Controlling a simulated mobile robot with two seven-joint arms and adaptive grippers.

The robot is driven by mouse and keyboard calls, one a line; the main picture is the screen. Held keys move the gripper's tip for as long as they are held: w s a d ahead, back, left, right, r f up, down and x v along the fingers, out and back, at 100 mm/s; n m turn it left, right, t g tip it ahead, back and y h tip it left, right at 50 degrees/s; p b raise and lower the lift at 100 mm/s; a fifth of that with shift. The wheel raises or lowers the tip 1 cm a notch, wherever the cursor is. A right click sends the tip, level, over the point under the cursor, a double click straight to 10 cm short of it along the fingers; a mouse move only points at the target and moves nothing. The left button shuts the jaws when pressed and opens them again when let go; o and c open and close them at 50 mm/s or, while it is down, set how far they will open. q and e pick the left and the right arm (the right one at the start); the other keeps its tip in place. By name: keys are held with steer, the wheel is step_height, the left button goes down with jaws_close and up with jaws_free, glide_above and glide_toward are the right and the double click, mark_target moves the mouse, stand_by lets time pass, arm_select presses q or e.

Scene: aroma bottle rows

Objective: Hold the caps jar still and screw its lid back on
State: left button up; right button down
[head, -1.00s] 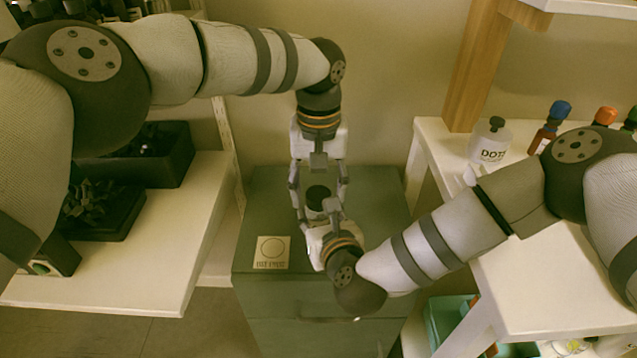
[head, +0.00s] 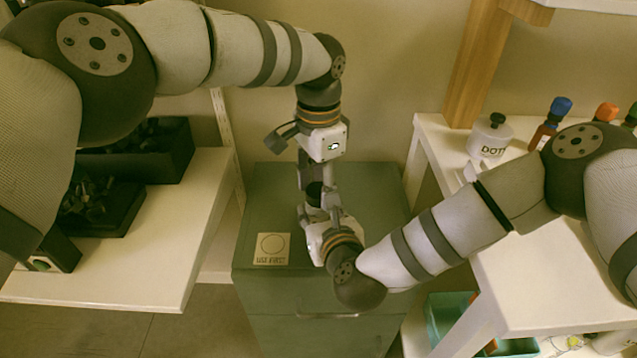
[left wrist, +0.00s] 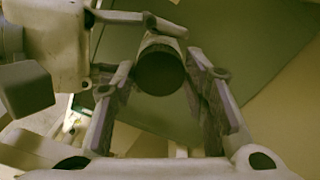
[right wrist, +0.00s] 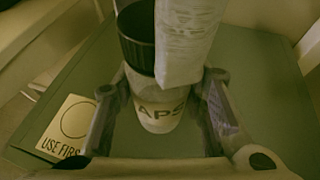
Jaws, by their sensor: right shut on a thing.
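The lid also shows in the head view (head: 314,190) and the left wrist view (left wrist: 160,68). My right gripper (head: 318,211) is shut on the jar's body, one finger on each side. My left gripper (head: 315,182) is above the jar, open, with its fingers on either side of the lid and gaps visible. A pale left finger partly hides the lid in the right wrist view.
The cabinet top (head: 375,200) is otherwise clear except for a "USE FIRST" label (head: 272,249). A white shelf with black trays (head: 105,208) is at left. A white table at right holds a DOT-marked jar (head: 490,138) and several colour-capped bottles (head: 550,124).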

arm_select(q)
steer(key=shift+o, duration=1.2)
step_height(320, 180, up, 12)
arm_select(e)
steer(key=c, duration=0.9)
jaws_free()
